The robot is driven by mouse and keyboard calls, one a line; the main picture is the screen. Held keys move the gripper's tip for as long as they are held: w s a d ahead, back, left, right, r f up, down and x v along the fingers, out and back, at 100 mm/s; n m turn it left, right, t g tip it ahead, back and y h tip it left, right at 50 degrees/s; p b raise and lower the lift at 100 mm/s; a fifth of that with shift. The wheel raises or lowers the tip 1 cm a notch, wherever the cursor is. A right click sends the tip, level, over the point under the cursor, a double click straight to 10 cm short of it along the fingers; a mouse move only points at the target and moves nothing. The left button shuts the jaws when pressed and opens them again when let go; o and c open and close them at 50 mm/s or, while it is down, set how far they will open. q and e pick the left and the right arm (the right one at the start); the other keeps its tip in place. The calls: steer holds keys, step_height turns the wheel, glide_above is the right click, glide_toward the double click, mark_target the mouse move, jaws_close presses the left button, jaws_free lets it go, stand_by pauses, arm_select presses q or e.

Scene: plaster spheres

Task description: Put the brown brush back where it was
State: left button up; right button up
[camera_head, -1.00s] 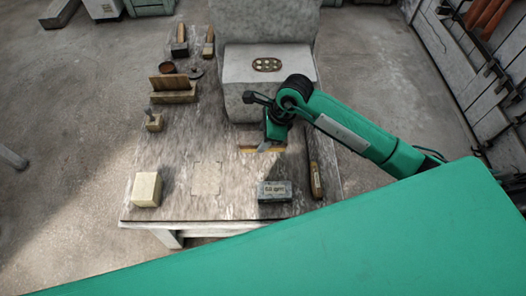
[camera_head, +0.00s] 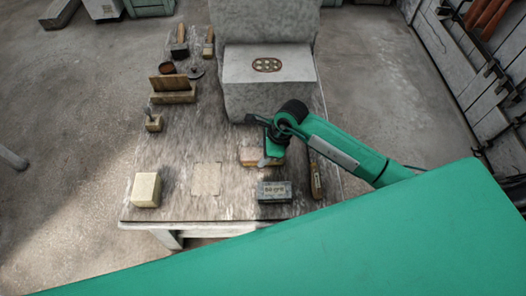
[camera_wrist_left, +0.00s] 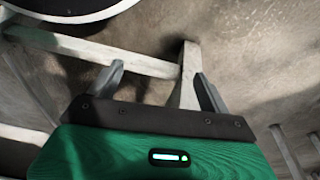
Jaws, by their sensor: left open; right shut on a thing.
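The brown brush (camera_head: 250,157) is low over or on the table, right of its middle and in front of the stone block; I cannot tell whether it touches the top. My right gripper (camera_head: 266,160) is shut on it and hides its right part. My left gripper (camera_wrist_left: 158,88) shows only in the left wrist view, open with nothing between its fingers, away from the tabletop items.
The worn table (camera_head: 170,205) bears a grey labelled box (camera_head: 274,192) just in front of the brush, a brown-handled tool (camera_head: 315,177) to the right, a pale block (camera_head: 146,190) and a pale square patch (camera_head: 206,178). A large stone block (camera_head: 268,90) stands behind.

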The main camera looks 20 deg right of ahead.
steer(key=o, duration=0.9)
steer(key=shift+r, duration=0.1)
steer(key=shift+d+r, duration=0.15)
steer(key=shift+r, duration=0.15)
arm_select(q)
steer(key=shift+a+f, duration=0.1)
steer(key=shift+f, duration=0.15)
arm_select(e)
steer(key=v, duration=1.1)
steer(key=shift+s+d+r, duration=0.1)
steer(key=shift+r, duration=0.05)
arm_select(q)
steer(key=shift+a, duration=0.4)
